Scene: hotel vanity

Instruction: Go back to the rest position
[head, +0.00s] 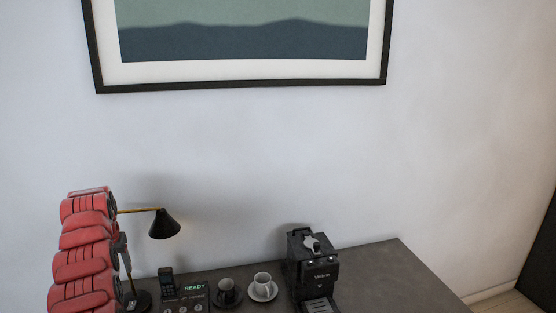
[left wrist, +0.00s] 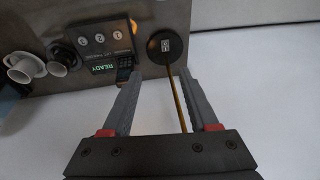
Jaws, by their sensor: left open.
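My left arm rises at the left edge of the head view, and its red links hide most of the gripper there. In the left wrist view my left gripper (left wrist: 160,76) is open. Its two grey fingers are apart with nothing held between them. The thin brass stem of the black desk lamp (head: 164,224) crosses the gap between the fingers in that view, and the lamp's round base (left wrist: 165,46) shows past the fingertips. I cannot tell how far the stem is from the fingers. My right gripper is in neither view.
On the dark vanity top (head: 378,266) stand a black phone (head: 167,284), a panel reading READY (head: 195,288), a dark cup (head: 227,291), a white cup on a saucer (head: 263,284) and a black coffee machine (head: 313,266). The vanity's right end is clear. A framed picture (head: 240,70) hangs above.

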